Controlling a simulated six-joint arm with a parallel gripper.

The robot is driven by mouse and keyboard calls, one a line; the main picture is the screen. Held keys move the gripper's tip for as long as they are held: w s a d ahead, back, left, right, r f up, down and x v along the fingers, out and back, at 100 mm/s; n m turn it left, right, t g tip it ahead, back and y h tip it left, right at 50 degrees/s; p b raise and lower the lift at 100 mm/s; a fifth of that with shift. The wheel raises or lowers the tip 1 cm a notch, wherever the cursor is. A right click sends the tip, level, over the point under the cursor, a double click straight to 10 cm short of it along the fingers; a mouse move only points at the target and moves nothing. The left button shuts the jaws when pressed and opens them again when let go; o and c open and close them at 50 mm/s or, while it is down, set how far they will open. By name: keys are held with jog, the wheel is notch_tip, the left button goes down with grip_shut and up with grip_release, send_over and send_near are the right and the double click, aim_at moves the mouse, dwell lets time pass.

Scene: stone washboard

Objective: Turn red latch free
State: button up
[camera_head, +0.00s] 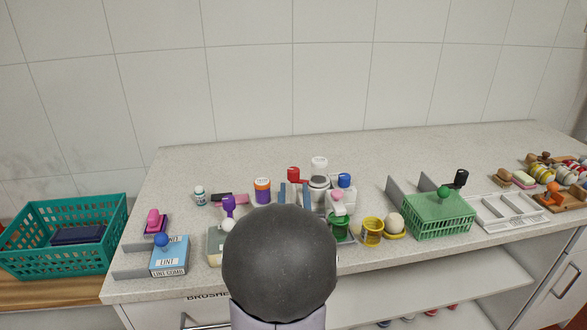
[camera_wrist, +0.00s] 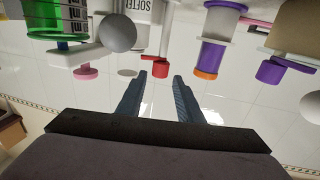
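The red latch (camera_head: 293,174) is a small red piece at the back middle of the stone counter, beside a white bottle with a grey band. In the wrist view, which is upside down, a red part (camera_wrist: 171,57) shows just past the fingertips, beside the softener bottle. My gripper (camera_wrist: 160,76) is open, its two blue-grey fingers apart with nothing between them. In the head view, the fingertips (camera_head: 294,193) show just in front of the red latch. The dark round part of my arm hides the rest of my gripper and the counter in front.
An orange-capped purple jar (camera_head: 262,190) and a purple knob (camera_head: 229,203) stand left of the fingers. A blue-topped white bottle (camera_head: 344,182) and green cup (camera_head: 341,229) stand right. Green (camera_head: 438,216) and teal (camera_head: 66,238) baskets lie farther out. The counter's back strip is clear.

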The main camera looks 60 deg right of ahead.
aim_at(293, 168)
jog(key=shift+p+x, duration=1.15)
jog(key=shift+x, duration=4.8)
jog(key=shift+f, duration=0.1)
jog(key=c, duration=0.8)
